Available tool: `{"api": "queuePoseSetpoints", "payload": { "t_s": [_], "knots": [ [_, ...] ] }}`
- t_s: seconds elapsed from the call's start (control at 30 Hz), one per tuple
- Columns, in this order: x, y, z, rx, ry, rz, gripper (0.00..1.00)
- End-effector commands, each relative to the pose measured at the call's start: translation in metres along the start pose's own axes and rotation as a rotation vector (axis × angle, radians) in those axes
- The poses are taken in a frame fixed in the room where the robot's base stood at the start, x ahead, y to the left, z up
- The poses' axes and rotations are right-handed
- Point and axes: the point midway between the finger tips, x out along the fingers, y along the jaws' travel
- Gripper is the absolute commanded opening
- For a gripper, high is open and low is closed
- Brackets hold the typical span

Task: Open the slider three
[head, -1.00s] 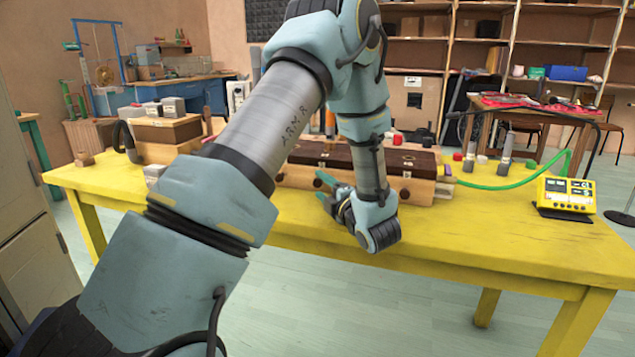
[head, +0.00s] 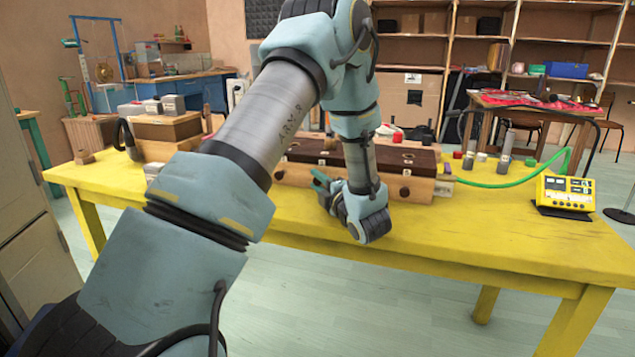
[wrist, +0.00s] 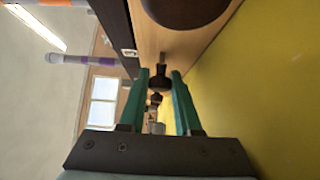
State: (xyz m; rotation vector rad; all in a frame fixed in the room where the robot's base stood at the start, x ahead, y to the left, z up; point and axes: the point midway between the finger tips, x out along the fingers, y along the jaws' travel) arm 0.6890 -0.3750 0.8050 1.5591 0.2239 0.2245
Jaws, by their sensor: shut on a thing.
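The long wooden box (head: 420,186) with a dark brown top stands on the yellow table, with round dark knobs along its front. A knob at its left end (head: 279,174) and one at its right end (head: 404,191) are clear of my gripper. My gripper (head: 320,182) is at the front of the box, left of its middle. In the wrist view its teal fingers (wrist: 159,84) are shut on a dark knob (wrist: 160,82) on a short stem from the wooden front. I cannot tell which number this knob has. My forearm hides part of the box.
The yellow table (head: 470,235) is bare in front of the box. A yellow meter (head: 565,191) stands at the right, with a green cable (head: 515,183) running to the box. A smaller wooden box (head: 168,127) with grey blocks stands at the left. A large dark knob (wrist: 185,8) is near in the wrist view.

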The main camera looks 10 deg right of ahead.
Motion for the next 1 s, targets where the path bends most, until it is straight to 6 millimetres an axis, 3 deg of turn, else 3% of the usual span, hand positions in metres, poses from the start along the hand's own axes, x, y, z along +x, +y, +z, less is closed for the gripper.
{"api": "queuePoseSetpoints", "payload": {
  "t_s": [0.1,1.0],
  "knots": [
    [-0.0001,0.0,0.0001,0.0,0.0,0.0,0.0],
    [-0.0003,0.0001,0.0004,0.0,-0.001,0.0,0.0]
  ]
}}
